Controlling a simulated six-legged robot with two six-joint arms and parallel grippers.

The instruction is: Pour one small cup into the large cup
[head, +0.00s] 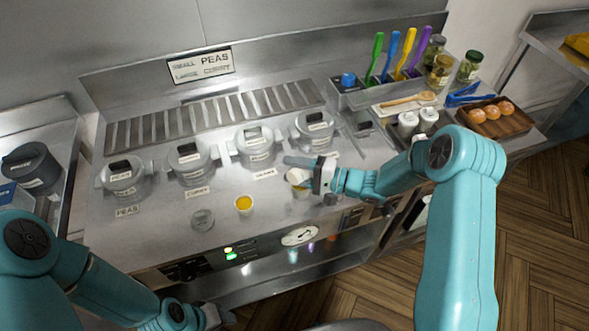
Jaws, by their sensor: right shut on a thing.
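My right gripper (312,174) is shut on a small white cup (297,176), which looks tilted, at the right of the steel counter. Just below it is a cup with yellow contents (301,194), partly hidden by the held cup and the gripper; I cannot tell whether they touch. Another small white cup with yellow-orange contents (244,204) stands upright to the left. A clear, empty-looking cup (202,219) stands further left. I cannot tell for sure which is the large cup. My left gripper (217,317) is low at the front, away from the cups; its fingers are unclear.
Several lidded grey pots (189,162) line the back of the counter behind the cups, with labels before them. Shakers (408,124), a utensil holder (388,84) and a wooden tray (493,119) are at the right.

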